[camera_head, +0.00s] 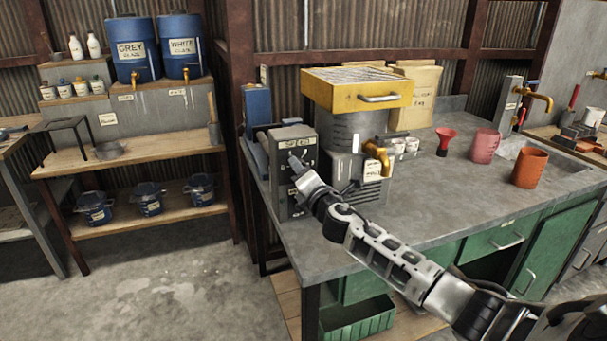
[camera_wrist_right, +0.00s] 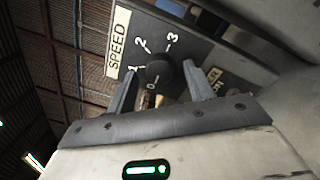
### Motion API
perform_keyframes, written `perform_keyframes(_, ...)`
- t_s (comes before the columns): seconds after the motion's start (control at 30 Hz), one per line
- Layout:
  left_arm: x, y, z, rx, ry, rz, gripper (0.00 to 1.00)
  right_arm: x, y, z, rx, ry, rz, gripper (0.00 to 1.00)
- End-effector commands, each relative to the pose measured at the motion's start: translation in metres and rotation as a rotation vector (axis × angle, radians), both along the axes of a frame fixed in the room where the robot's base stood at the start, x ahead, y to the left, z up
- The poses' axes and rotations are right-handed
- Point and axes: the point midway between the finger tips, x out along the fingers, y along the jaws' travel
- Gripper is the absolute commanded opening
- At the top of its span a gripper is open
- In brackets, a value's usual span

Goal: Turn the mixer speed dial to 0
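The speed dial (camera_wrist_right: 159,74) is a round black knob on a dark panel in the right wrist view. A SPEED label (camera_wrist_right: 118,42) is beside it, with white marks 0, 1, 2 and 3 around it. Which mark it points to is not clear. My right gripper (camera_wrist_right: 160,77) is open, one finger on each side of the knob, with visible gaps. In the head view my right gripper (camera_head: 295,163) is at the front of the grey control box (camera_head: 284,137), hiding the dial. My left gripper is not in view.
A yellow-topped mixer (camera_head: 358,93) with a brass tap (camera_head: 376,153) stands right of the box on the grey bench (camera_head: 440,205). Shelves (camera_head: 130,150) with glaze drums are at the left.

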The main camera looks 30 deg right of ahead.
Motion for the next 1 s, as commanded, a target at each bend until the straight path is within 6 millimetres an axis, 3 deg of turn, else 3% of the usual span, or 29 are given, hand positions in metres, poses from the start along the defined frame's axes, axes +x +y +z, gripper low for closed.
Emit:
perform_keyframes(0.27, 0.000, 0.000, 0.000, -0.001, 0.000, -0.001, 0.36, -0.010, 0.002, -0.001, 0.000, 0.001, 0.002, 0.53)
perform_keyframes(0.37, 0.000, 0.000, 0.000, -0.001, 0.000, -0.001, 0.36, -0.025, 0.006, -0.003, 0.000, 0.002, 0.003, 0.53)
perform_keyframes(0.8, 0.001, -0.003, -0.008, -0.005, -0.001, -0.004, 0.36, -0.125, 0.027, -0.009, 0.001, 0.003, 0.003, 0.53)
perform_keyframes(1.0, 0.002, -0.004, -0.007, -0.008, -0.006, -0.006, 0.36, -0.149, 0.032, -0.008, 0.000, 0.002, 0.001, 0.53)
